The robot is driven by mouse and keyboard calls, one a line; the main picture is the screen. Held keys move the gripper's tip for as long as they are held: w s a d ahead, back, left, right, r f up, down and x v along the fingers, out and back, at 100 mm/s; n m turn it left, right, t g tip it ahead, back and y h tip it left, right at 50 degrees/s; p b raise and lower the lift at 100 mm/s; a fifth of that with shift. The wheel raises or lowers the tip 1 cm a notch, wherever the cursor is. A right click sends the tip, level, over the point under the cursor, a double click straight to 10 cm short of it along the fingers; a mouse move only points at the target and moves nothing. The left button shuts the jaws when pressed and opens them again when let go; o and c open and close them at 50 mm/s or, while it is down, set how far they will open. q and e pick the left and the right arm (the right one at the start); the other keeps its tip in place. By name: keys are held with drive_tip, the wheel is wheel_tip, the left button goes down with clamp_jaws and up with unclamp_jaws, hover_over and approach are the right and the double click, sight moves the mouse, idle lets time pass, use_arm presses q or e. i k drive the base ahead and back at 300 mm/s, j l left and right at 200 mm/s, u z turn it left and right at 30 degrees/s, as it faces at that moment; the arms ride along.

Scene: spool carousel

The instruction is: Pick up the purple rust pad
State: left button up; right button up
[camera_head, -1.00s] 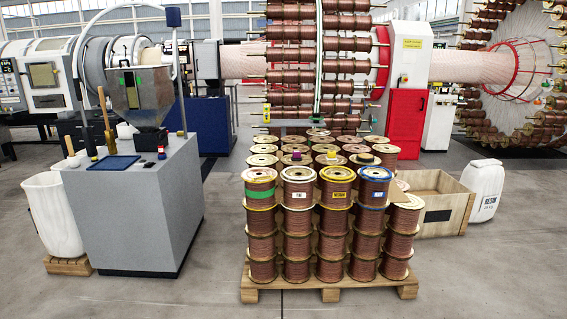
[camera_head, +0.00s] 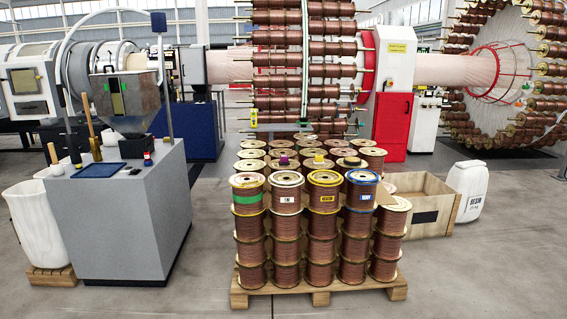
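A small purple block (camera_head: 284,161), which looks like the purple rust pad, sits on top of a copper spool in the second row of the stacked spools. A similar yellow block (camera_head: 319,158) lies on the spool to its right. The spools (camera_head: 286,223) stand in tall stacks on a wooden pallet (camera_head: 320,293). Neither of my grippers is in view.
A grey cabinet (camera_head: 125,225) with a blue tray (camera_head: 98,170) and brushes stands at left, beside a white bin (camera_head: 38,225). A wooden crate (camera_head: 425,205) and a white sack (camera_head: 468,190) stand at right. The front floor is clear.

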sight(284, 158)
drive_tip(key=i+u, duration=0.15)
drive_tip(key=i, duration=0.3)
drive_tip(key=i+l+u, duration=0.15)
drive_tip(key=i, duration=0.3)
